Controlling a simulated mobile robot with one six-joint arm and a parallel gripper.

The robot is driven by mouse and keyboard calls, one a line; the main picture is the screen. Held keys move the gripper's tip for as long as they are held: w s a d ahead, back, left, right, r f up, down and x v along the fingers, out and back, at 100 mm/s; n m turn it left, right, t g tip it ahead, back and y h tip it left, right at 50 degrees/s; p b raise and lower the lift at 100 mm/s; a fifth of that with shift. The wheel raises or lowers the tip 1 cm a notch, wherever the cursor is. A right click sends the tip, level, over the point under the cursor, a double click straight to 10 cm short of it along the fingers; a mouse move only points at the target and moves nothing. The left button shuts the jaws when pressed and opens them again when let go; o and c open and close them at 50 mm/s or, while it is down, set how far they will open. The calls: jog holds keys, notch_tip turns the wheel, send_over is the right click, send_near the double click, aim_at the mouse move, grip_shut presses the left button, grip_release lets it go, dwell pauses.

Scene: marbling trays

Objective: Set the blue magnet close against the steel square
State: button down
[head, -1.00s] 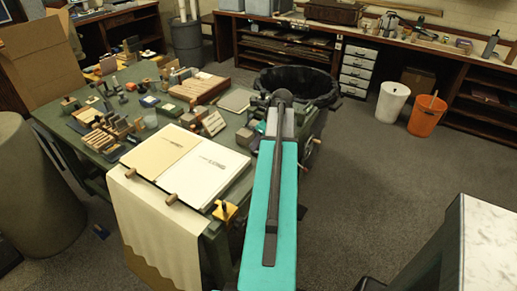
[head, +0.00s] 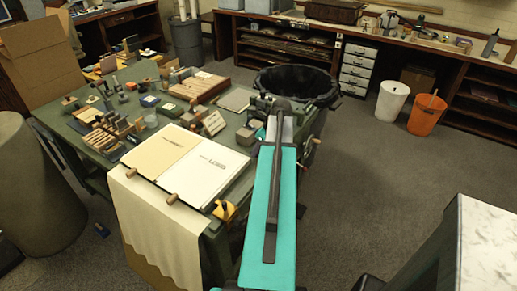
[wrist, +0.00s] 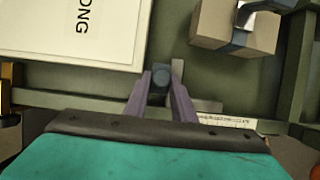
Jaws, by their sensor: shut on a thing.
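In the wrist view my gripper (wrist: 160,82) is shut on a small dark blue-grey round-topped piece, which I take as the blue magnet (wrist: 160,74). The fingers stand on its left and right sides. In the head view my own arm hides the gripper and magnet.
An open book (head: 195,168) lies left of my arm on the green table (head: 105,160). A tan block (wrist: 236,27) sits ahead right of the gripper. A marked ruler strip (wrist: 227,120) lies near the right finger. Several tools and blocks crowd the table's left.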

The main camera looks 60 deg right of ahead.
jog(key=shift+f, duration=0.55)
jog(key=c, duration=1.5)
grip_release()
jog(key=shift+f, duration=0.1)
jog(key=shift+a, duration=0.15)
jog(key=shift+r, duration=0.65)
jog(key=shift+b+v, duration=0.85)
jog(key=shift+v, duration=5.2)
